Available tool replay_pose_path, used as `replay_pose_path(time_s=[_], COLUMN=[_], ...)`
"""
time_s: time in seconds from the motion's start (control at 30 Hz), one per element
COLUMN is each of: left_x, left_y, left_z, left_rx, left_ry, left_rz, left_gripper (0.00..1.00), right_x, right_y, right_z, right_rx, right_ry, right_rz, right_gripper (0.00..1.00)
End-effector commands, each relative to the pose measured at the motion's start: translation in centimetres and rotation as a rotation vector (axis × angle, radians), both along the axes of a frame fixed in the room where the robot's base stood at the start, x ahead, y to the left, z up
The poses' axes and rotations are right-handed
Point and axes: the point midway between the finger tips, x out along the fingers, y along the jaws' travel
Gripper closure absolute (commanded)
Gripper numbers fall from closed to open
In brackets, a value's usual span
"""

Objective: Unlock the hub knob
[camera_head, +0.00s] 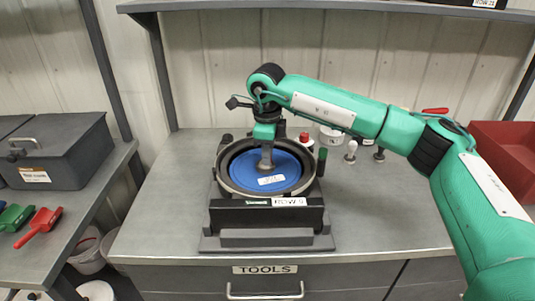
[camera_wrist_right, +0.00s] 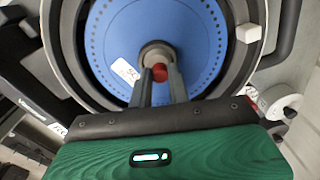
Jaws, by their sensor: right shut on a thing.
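The seed meter (camera_head: 231,184) sits on the grey workbench, with a blue seed disc (camera_head: 288,166) inside its round dark housing. The hub knob (camera_wrist_right: 157,58) is at the disc's centre, a pale round piece with a red part showing between my fingers. My right gripper (camera_head: 266,163) reaches down from above onto the hub. In the right wrist view, the two grey fingers of the right gripper (camera_wrist_right: 160,80) are shut on the hub knob, one on each side. The fingers partly hide the knob, so its turn position cannot be told. My left gripper is not in view.
Several small items, including a white tub (camera_head: 330,138) and a white-topped piece (camera_head: 351,150), stand behind and right of the meter. A red bin (camera_head: 503,150) is at the right. A grey case (camera_head: 60,150) and scoops (camera_head: 38,226) lie on the left bench. The bench front is clear.

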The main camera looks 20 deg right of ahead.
Motion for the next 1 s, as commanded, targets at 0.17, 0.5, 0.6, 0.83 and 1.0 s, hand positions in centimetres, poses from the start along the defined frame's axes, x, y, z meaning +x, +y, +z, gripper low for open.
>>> replay_pose_path(time_s=[0.17, 0.5, 0.6, 0.83, 1.0], left_x=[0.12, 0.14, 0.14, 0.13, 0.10], left_y=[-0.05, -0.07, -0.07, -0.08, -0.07], left_z=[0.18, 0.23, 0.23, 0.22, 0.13], left_rx=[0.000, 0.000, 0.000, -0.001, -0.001], left_ry=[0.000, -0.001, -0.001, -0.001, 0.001], left_rz=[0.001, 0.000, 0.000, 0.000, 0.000], left_gripper=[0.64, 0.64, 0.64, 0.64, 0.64], right_x=[0.05, 0.04, 0.04, 0.02, 0.03], right_y=[-0.03, -0.03, -0.02, -0.01, 0.02], right_z=[0.10, 0.12, 0.11, 0.05, 0.63], right_rx=[0.001, 0.000, 0.000, 0.000, 0.001], right_ry=[-0.003, -0.002, -0.002, -0.001, -0.003], right_rz=[0.017, 0.018, 0.018, 0.018, 0.018], right_gripper=[1.00, 1.00, 0.64, 0.60, 0.60])
